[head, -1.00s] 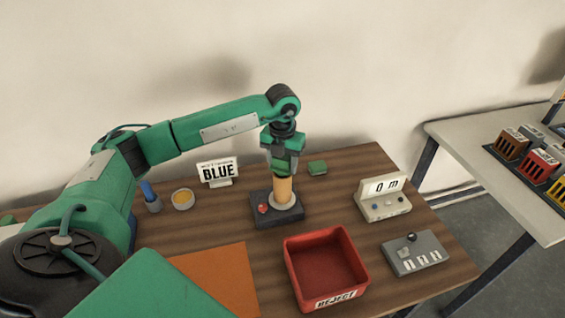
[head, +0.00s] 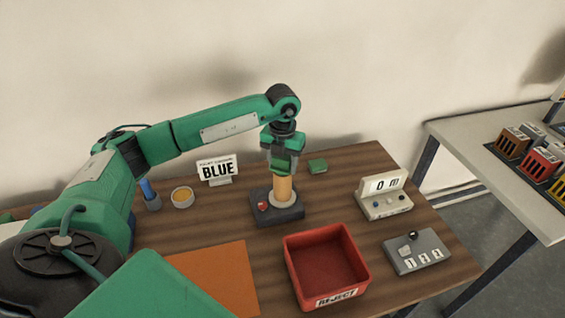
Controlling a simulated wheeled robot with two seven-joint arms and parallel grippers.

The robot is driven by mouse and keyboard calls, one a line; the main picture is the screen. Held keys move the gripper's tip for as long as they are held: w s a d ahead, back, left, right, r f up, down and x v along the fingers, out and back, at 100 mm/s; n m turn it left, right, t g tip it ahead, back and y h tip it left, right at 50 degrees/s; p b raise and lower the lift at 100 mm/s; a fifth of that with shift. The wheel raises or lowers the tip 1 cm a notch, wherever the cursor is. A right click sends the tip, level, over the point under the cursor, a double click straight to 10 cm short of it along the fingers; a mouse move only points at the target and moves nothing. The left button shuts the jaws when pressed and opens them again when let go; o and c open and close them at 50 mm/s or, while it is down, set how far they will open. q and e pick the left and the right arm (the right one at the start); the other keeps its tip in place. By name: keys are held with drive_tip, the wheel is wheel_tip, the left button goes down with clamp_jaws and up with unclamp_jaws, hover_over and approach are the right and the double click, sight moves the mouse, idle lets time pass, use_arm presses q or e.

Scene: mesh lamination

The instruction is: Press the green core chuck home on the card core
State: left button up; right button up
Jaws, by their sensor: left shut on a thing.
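The card core (head: 284,189) is a tan tube standing upright on a pale disc on a dark base with a red button. The green core chuck (head: 281,166) is at the top of the core, between the fingers of my left gripper (head: 282,163). My left gripper points down and is shut on the chuck. The chuck appears to meet the core's top; how deep it sits cannot be told, as the fingers partly hide it. My right gripper is not in view.
A red reject bin (head: 326,266) stands in front of the base. A BLUE sign (head: 217,169), a yellow-filled bowl (head: 182,197) and a small green block (head: 317,166) are near the back. A display box (head: 383,197) and grey switch box (head: 416,252) stand right. An orange sheet (head: 212,278) lies front left.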

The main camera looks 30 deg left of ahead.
use_arm(q)
drive_tip(key=shift+s, duration=0.1)
idle(0.3)
drive_tip(key=shift+r, duration=0.4)
drive_tip(key=o, duration=1.1)
drive_tip(key=shift+c, duration=0.2)
drive_tip(key=shift+r, duration=0.1)
wheel_tip(320, 180, up, 14)
drive_tip(key=b, duration=0.3)
drive_tip(key=shift+f, duration=0.25)
